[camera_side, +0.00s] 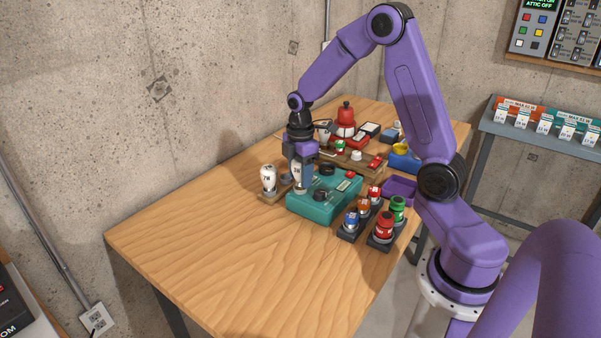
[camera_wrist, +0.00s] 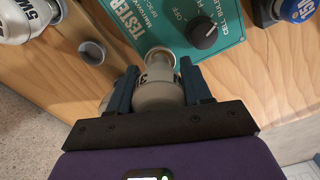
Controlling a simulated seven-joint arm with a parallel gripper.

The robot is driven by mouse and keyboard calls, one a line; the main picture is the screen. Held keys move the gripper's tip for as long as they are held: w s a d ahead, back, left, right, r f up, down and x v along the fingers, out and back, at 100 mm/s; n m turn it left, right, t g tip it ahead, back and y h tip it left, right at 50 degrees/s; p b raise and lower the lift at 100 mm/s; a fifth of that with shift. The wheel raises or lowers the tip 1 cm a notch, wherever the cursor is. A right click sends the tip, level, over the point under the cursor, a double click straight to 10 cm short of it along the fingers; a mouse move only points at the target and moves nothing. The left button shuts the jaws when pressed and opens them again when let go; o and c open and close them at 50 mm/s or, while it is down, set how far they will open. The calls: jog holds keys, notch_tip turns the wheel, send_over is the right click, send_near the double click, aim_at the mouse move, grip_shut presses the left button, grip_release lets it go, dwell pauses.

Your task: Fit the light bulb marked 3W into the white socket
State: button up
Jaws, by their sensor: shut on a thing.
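My gripper (camera_side: 299,180) is shut on a pale light bulb (camera_wrist: 158,92), which shows between the two fingers in the wrist view. Part of its mark shows and looks like a 3; the rest is hidden. The bulb's metal base (camera_wrist: 159,60) points at the edge of the teal tester box (camera_wrist: 130,15). I cannot tell whether they touch. In the side view the gripper is over the left end of the tester box (camera_side: 318,212). A small white round piece (camera_side: 356,155) on a wooden board behind may be the white socket.
Another bulb (camera_side: 268,178), marked 5W in the wrist view (camera_wrist: 28,18), stands in a wooden holder beside an empty cup (camera_wrist: 92,52). A red lantern (camera_side: 345,115) stands behind. The table's front left is clear.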

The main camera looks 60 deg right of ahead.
jog(key=shift+f, duration=0.6)
jog(key=o, duration=0.8)
jog(key=shift+c, duration=0.2)
jog(key=shift+r, duration=5.55)
